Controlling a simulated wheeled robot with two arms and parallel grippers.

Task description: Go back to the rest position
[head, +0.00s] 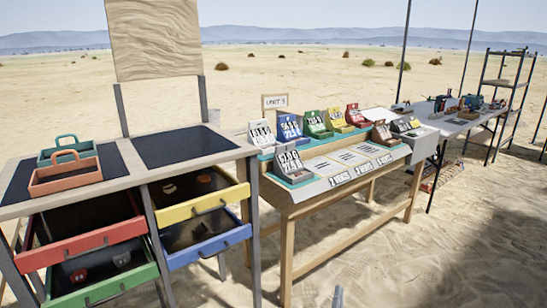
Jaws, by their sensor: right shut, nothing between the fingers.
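Only the grey tip of my right gripper (338,297) shows, at the bottom edge of the head view, low over the sand in front of the tables. It is shut and touches nothing that I can see. The rest of that arm is out of frame. My left gripper is not in view.
A drawer cabinet with red (80,246), yellow (203,206), green (102,288) and blue (208,247) drawers pulled open stands at left. Orange (64,174) and teal (66,146) trays sit on top. A wooden table (345,232) bears several coloured boxes. Sand at right front is clear.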

